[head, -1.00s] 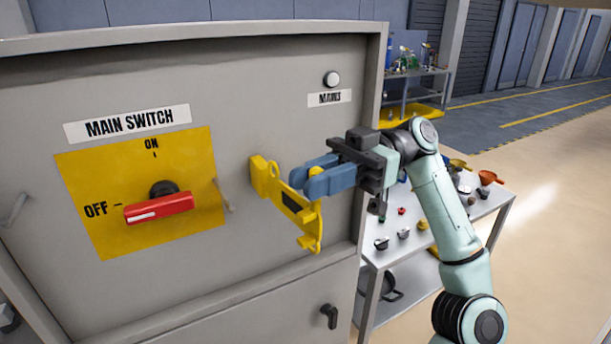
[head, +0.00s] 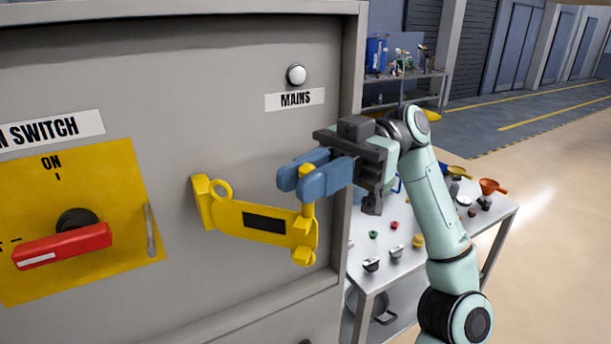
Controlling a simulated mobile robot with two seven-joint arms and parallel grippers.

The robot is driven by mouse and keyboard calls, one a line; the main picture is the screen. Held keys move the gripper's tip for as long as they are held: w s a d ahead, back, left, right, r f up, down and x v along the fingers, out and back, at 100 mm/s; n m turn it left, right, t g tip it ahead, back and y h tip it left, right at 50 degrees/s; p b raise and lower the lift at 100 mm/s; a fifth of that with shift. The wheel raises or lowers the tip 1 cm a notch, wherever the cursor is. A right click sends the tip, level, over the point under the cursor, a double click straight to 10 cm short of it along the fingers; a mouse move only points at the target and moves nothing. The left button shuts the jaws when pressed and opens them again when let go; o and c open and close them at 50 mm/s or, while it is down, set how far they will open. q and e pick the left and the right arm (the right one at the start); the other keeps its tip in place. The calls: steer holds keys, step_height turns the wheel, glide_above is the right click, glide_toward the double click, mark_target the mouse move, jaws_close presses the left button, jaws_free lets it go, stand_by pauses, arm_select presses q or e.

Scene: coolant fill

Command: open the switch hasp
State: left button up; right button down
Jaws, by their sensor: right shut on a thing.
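The yellow switch hasp (head: 232,217) is on the grey cabinet front, to the right of the main switch. Its arm, with a black label, reaches right from a hinge block and ring on its left. My right gripper (head: 298,178) is shut on the yellow upright post (head: 307,190) at the hasp's right end; its blue fingers hide part of the post. The red switch handle (head: 62,246) points left toward OFF on its yellow plate (head: 100,178). A small metal staple (head: 151,230) stands at the plate's right edge, apart from the hasp. My left gripper is not in view.
The grey cabinet (head: 235,60) fills the left, with a white lamp (head: 296,75) above the MAINS label. A table (head: 400,275) with small parts and funnels stands right of it, behind my right arm. Open floor lies further right.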

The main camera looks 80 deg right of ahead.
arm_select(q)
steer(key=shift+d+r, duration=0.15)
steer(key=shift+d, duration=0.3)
arm_select(e)
steer(key=shift+d, duration=0.9)
steer(key=c, duration=1.2)
jaws_free()
steer(key=shift+w+d, duration=0.1)
steer(key=shift+w, duration=0.05)
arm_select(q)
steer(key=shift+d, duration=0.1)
